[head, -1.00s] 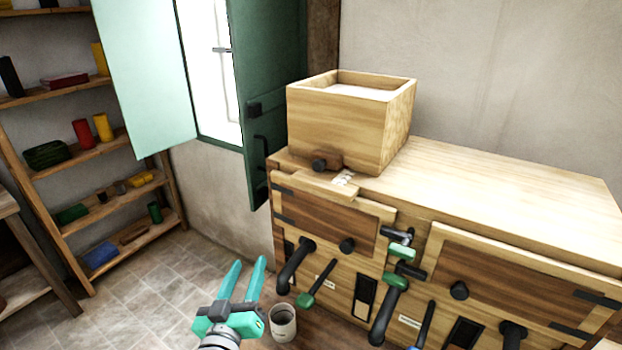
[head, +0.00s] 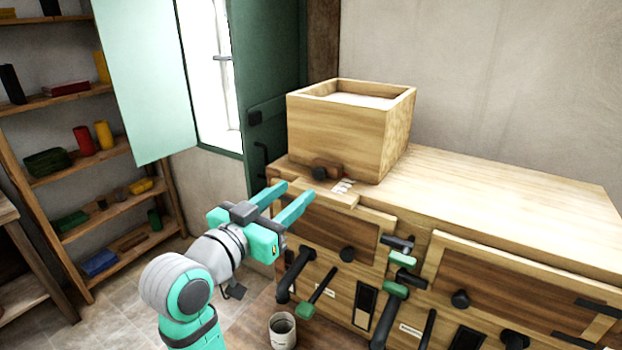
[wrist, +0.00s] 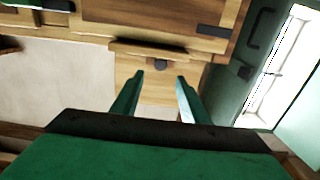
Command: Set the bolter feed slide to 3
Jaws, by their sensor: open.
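The feed slide (head: 328,168) is a small brown block with a dark round knob (head: 319,174), low on the front of the wooden hopper box (head: 335,128). A light scale plate with marks (head: 343,186) lies just right of the knob; its numbers are too small to read. My gripper (head: 297,190) is open and empty, just in front of and left of the knob, its fingers pointing at the bench. In the wrist view the knob (wrist: 161,65) appears beyond and between the open fingertips (wrist: 159,78), apart from them. The hopper holds pale material.
Below, the bench front carries dark knobs, black handles and green-handled levers (head: 397,275). A metal cup (head: 282,331) is on the floor. Shelves (head: 100,215) stand at the left. The bench top (head: 500,205) is clear at right.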

